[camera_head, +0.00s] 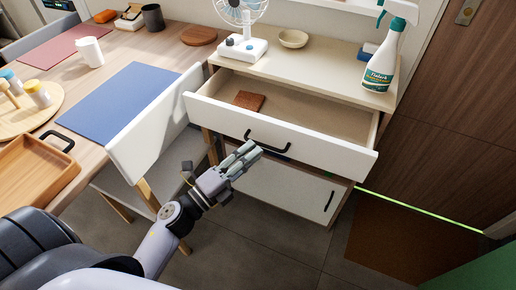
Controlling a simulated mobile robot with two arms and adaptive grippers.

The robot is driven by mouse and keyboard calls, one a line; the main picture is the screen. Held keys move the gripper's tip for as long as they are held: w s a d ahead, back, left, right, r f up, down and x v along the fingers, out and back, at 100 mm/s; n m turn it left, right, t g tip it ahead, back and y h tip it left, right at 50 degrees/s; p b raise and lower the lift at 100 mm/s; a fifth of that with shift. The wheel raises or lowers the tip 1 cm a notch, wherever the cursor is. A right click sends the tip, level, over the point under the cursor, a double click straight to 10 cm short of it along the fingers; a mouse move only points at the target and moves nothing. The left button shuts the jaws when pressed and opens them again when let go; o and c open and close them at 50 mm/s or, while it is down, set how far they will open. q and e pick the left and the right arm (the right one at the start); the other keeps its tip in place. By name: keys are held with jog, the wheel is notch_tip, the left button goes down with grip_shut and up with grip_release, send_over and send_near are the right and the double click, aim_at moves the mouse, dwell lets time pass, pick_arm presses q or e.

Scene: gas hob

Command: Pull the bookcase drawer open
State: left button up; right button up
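The bookcase drawer (280,127) stands pulled out of the low cream cabinet, with its white front facing me and its inside showing. A brown block (250,101) lies in it. A black bar handle (275,148) is on the drawer front. My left gripper (252,150) is at the left part of this handle, its fingers pointing at the drawer front. The fingertips overlap the handle in the picture, and I cannot tell whether they grip it. My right gripper is not in view.
A white fan (242,45), a bowl (293,38) and a spray bottle (385,52) stand on the cabinet top. A lower door (275,183) is shut below the drawer. A white chair (153,125) stands close left, by the wooden desk (160,50).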

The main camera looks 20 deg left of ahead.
pick_arm(q)
jog(key=v, duration=0.8)
jog(key=shift+s+a, duration=0.15)
jog(key=shift+s, duration=0.25)
